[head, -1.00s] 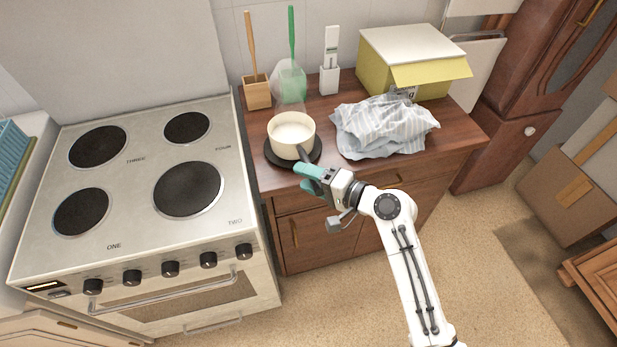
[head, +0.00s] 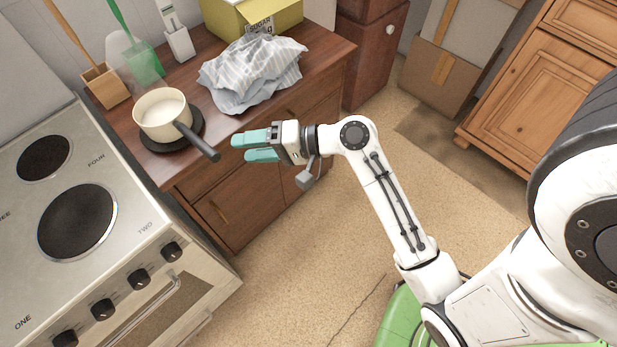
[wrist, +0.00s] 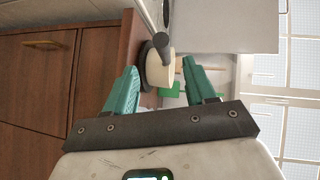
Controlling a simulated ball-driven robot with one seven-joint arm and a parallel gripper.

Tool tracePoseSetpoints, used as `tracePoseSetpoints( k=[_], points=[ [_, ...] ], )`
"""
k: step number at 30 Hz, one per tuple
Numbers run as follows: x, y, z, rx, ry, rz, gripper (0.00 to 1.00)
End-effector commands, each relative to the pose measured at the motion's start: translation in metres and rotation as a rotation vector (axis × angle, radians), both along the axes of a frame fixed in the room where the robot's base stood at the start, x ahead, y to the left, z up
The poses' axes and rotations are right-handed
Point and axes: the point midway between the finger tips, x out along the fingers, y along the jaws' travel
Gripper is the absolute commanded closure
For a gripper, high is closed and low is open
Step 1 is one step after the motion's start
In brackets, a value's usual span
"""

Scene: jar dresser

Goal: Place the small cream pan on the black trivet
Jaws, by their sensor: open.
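The small cream pan (head: 158,112) sits upright on the round black trivet (head: 198,128) on the brown dresser top. Its dark handle (head: 197,139) points toward the front right, past the dresser's edge. My gripper (head: 236,149) is open and empty just right of the handle's end, in front of the dresser. In the wrist view, the pan (wrist: 162,68) and handle (wrist: 164,42) show beyond and between the spread teal fingers (wrist: 165,92). The trivet (wrist: 143,65) shows as a dark edge beside the pan. The gripper does not touch the pan.
A crumpled striped cloth (head: 250,75) lies right of the pan, before a yellow box (head: 262,17). Utensil holders (head: 106,86) stand behind the pan. The stove (head: 95,215) adjoins the dresser at left. The floor (head: 300,250) in front is clear.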

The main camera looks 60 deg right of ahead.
Motion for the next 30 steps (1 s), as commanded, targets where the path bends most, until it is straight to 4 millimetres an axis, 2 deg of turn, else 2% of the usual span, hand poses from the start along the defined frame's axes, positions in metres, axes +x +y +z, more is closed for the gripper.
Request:
tracePoseSetpoints(
  k=[2, 5, 9, 12, 16, 21, 30],
  points=[
    [-0.006, 0.011, -0.016, -0.069, 0.049, 0.042, 0.45],
    [-0.024, 0.031, -0.049, -0.238, 0.162, 0.143, 0.45],
    [-0.072, 0.051, -0.101, -0.557, 0.368, 0.348, 0.45],
    [-0.111, 0.051, -0.124, -0.770, 0.507, 0.497, 0.45],
    [-0.153, 0.043, -0.136, -0.985, 0.655, 0.650, 0.45],
    [-0.182, 0.032, -0.135, -1.132, 0.765, 0.754, 0.45],
    [-0.188, 0.029, -0.134, -1.161, 0.790, 0.772, 0.45]
  ],
)
